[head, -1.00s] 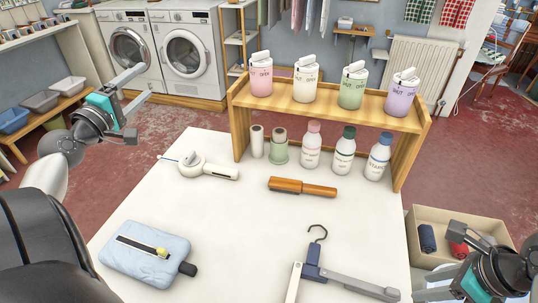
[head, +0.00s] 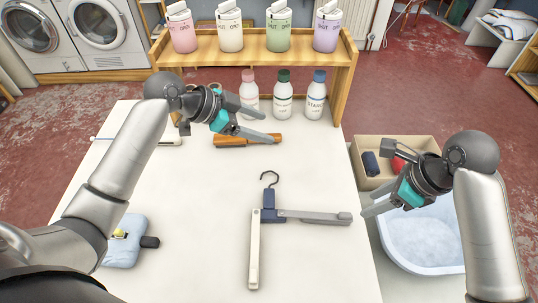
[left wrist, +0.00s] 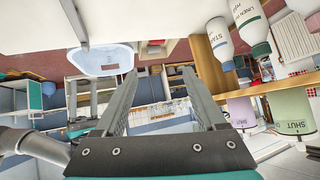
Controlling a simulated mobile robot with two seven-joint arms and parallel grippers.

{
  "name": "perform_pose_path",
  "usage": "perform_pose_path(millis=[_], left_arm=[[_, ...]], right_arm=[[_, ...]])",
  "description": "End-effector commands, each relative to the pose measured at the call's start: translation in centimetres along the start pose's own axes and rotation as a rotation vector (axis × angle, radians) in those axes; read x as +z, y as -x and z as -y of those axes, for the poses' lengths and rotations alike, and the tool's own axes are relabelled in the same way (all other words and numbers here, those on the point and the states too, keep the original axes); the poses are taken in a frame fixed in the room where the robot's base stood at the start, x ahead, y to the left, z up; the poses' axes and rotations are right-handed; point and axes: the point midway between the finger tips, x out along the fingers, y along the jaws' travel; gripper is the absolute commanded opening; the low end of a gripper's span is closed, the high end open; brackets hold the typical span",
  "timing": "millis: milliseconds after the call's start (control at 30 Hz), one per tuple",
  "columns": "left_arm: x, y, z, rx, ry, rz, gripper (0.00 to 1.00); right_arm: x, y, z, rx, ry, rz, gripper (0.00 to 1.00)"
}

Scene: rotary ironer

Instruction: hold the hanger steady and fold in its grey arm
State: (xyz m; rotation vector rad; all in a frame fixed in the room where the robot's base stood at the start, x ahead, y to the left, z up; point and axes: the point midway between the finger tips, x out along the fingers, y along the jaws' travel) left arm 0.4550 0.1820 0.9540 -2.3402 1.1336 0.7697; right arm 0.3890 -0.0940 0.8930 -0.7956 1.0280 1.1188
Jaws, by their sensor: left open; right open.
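The hanger (head: 268,208) lies on the white table with a dark hook at the top and a dark blue centre block. Its grey arm (head: 315,217) sticks out to the right; its white arm (head: 254,248) points toward the table's front. My left gripper (head: 272,126) is open and empty above the table, behind the hanger, over the brown-handled brush (head: 240,141). In the left wrist view its two fingers (left wrist: 165,85) are apart with nothing between them. My right gripper (head: 370,180) is open and empty, right of the grey arm's end near the table's right edge.
A wooden shelf (head: 345,62) with several dispensers stands at the back, with bottles (head: 283,100) before it. A blue pouch (head: 122,250) lies at front left. A cardboard box (head: 362,148) and a pale blue tub (head: 430,268) are beyond the right edge. The table around the hanger is mostly clear.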

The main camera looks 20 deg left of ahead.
Motion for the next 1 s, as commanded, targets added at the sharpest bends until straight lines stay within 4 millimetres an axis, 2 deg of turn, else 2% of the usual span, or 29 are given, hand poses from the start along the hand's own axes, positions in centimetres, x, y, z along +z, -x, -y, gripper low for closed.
perform_pose_path(millis=[100, 300, 433, 600, 800, 1000], left_arm=[[-0.9, -1.6, -2.3, 0.112, -0.285, 0.085, 0.72], [-1.1, -3.0, -5.6, 0.321, -0.769, 0.222, 0.72], [-0.7, -3.0, -7.0, 0.473, -1.073, 0.305, 0.72], [0.1, -2.3, -7.7, 0.669, -1.4, 0.399, 0.72], [0.7, -1.3, -7.8, 0.829, -1.614, 0.464, 0.72], [1.4, -1.4, -7.9, 0.881, -1.668, 0.478, 0.72]], right_arm=[[0.0, 0.0, 0.0, 0.0, 0.0, 0.0, 0.5], [0.0, 0.0, 0.0, 0.0, 0.0, 0.0, 0.5], [0.0, 0.0, 0.0, 0.0, 0.0, 0.0, 0.5], [0.0, 0.0, 0.0, 0.0, 0.0, 0.0, 0.5], [0.0, 0.0, 0.0, 0.0, 0.0, 0.0, 0.5], [0.0, 0.0, 0.0, 0.0, 0.0, 0.0, 0.5]])
